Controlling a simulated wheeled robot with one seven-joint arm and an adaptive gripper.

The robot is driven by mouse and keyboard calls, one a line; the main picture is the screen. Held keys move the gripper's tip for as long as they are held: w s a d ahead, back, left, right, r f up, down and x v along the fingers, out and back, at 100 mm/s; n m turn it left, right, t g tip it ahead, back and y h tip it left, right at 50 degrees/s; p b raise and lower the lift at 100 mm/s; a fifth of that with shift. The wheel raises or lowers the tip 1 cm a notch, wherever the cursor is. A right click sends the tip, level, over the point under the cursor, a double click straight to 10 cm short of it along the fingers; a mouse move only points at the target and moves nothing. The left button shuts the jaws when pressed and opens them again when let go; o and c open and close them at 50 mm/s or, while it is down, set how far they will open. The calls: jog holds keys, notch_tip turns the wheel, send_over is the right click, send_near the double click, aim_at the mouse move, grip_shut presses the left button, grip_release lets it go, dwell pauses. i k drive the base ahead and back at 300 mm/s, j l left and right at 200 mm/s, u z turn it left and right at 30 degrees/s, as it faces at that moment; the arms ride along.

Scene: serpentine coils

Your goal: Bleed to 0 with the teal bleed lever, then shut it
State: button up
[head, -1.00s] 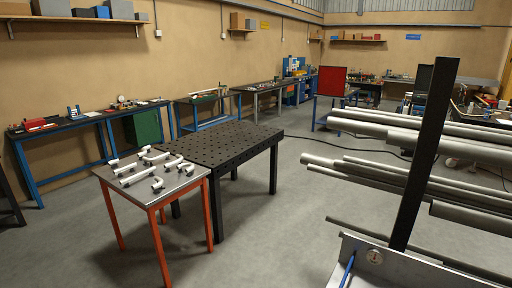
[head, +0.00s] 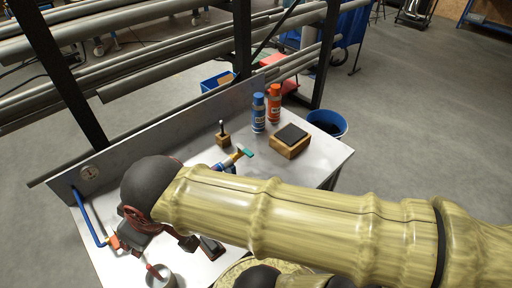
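The teal bleed lever (head: 247,152) sits on a small brass and blue fitting on the metal bench (head: 318,165), just behind my arm. Part of the fitting is hidden by the arm. A round pressure gauge (head: 88,173) is on the bench's upright back plate at the left; its reading is too small to make out. My gripper (head: 200,246) is a dark shape below the near side of my forearm, low over the bench, left of and nearer than the lever. It appears apart from the lever. Its fingers are partly hidden, and I cannot see whether they are open.
A blue pipe (head: 88,217) runs down to a red fitting (head: 115,242). A metal cup (head: 160,277) stands in front. Behind are a wooden block (head: 223,140), blue can (head: 259,113), orange can (head: 274,104), dark-topped wooden block (head: 290,141) and blue bucket (head: 327,124). Pipe racks stand behind.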

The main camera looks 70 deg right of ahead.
aim_at(249, 154)
jog(key=z, duration=1.95)
jog(key=k+z, duration=0.15)
jog(key=z, duration=0.5)
